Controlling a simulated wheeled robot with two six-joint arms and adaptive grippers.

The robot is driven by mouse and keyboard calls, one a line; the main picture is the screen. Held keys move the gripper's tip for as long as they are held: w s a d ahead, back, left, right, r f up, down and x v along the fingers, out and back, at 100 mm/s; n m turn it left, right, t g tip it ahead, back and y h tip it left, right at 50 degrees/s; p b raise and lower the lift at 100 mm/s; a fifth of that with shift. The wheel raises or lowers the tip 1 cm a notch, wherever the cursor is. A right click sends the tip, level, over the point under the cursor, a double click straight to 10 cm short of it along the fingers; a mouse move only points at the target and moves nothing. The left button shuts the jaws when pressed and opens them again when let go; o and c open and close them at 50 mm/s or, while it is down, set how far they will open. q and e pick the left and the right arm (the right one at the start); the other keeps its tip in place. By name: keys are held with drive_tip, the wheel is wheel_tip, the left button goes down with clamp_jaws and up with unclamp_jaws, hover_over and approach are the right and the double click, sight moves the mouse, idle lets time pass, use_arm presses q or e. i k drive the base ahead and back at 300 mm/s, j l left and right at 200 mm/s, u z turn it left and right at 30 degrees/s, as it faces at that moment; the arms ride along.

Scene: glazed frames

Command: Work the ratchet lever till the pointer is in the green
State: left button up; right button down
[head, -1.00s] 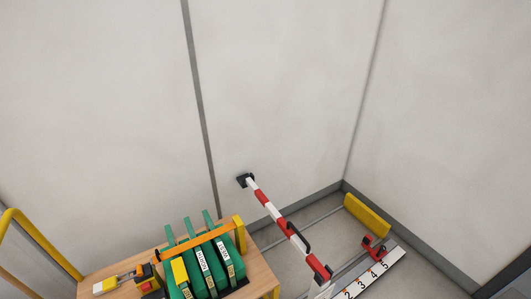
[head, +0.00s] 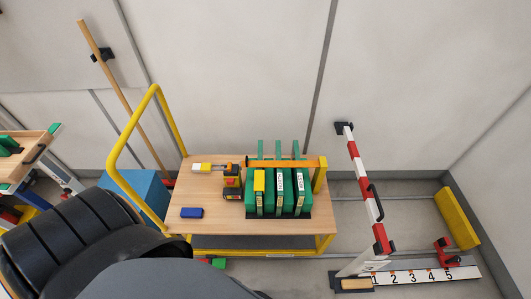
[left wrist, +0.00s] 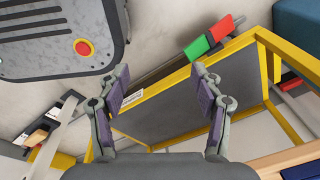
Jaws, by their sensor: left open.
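On the wooden top of a yellow-framed trolley (head: 226,228), an orange strap (head: 287,162) runs over several green cases (head: 282,190). At its left end is a yellow, red and black ratchet unit (head: 232,182). A handle with a white and yellow grip (head: 206,167), likely the lever, points left from it. I cannot make out a pointer or a green zone. My left gripper (left wrist: 158,82) is open and empty in the left wrist view, with the trolley's frame and dark lower deck (left wrist: 195,100) behind it. It is hidden in the head view. My right gripper is not in view.
A blue block (head: 192,212) lies on the trolley top. The yellow push handle (head: 126,142) rises at its left. A red-white barrier bar (head: 363,180) and numbered strip (head: 425,275) are at the right. A green-red piece (left wrist: 213,36) lies beside the trolley.

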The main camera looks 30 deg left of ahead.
sight(205, 167)
drive_tip(key=k+j+u, duration=0.1)
drive_tip(key=j, duration=0.2)
drive_tip(key=k+j+u, duration=0.1)
drive_tip(key=j, duration=0.25)
drive_tip(key=k+j+u, duration=0.1)
drive_tip(key=k+j, duration=0.3)
drive_tip(key=j, duration=0.3)
drive_tip(key=k+j+u, duration=0.15)
drive_tip(key=j, duration=0.15)
drive_tip(key=k+j+u, duration=0.1)
drive_tip(key=j, duration=0.3)
